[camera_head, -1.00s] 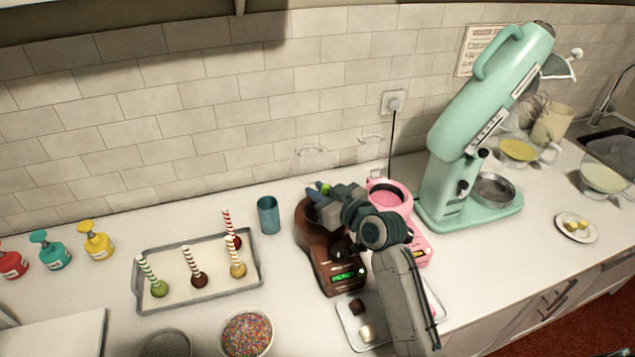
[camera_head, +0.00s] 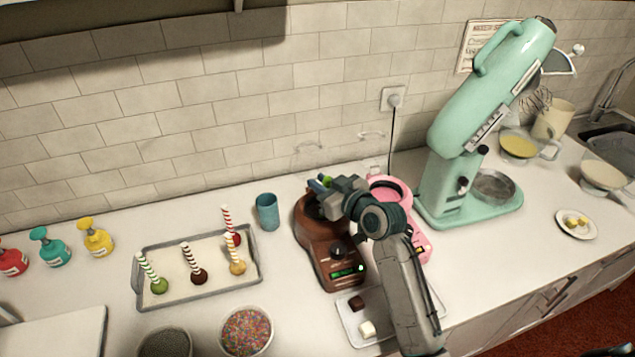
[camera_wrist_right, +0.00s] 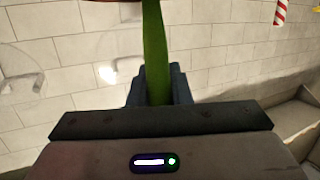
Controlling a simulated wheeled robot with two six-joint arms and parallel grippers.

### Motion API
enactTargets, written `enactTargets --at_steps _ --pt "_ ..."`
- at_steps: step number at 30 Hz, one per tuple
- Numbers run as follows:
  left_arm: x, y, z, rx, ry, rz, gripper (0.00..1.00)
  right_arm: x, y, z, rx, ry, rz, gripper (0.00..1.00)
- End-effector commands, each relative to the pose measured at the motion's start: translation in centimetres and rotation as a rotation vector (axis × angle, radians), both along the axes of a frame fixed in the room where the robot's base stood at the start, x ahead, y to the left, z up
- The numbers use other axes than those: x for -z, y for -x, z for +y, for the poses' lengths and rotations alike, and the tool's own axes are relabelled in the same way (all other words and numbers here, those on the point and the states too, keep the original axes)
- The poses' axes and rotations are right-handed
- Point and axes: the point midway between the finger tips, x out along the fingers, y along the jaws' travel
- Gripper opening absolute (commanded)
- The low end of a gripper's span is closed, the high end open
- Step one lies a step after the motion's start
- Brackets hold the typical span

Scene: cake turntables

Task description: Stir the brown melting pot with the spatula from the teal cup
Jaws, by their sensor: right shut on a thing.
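The brown melting pot (camera_head: 316,255) stands on the counter in the middle of the head view, its display lit green. My right gripper (camera_head: 322,186) is over the pot's bowl and partly hides the opening. It is shut on the green spatula (camera_wrist_right: 156,50), whose handle stands between the fingers in the right wrist view. Only a bit of green shows in the head view. The spatula's lower end is hidden, so I cannot tell how deep it sits in the pot. The teal cup (camera_head: 267,212) stands upright left of the pot and looks empty. My left gripper is not in view.
A pink melting pot (camera_head: 420,245) stands close right of the brown one, partly behind my arm. A small tray (camera_head: 347,318) lies in front. A cake pop tray (camera_head: 190,303) is on the left, and a teal mixer (camera_head: 455,185) on the right.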

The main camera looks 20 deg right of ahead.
Motion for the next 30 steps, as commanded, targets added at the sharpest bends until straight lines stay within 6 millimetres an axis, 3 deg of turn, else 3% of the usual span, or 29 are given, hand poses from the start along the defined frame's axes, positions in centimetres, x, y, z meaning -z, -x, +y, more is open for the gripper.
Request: enactTargets --at_steps 11,30 --pt "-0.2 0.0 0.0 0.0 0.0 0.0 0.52 -0.3 0.0 0.0 0.0 0.0 0.0 0.0" --pt "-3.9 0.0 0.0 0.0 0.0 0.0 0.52 -4.7 0.0 -0.1 0.0 0.0 0.0 0.0"
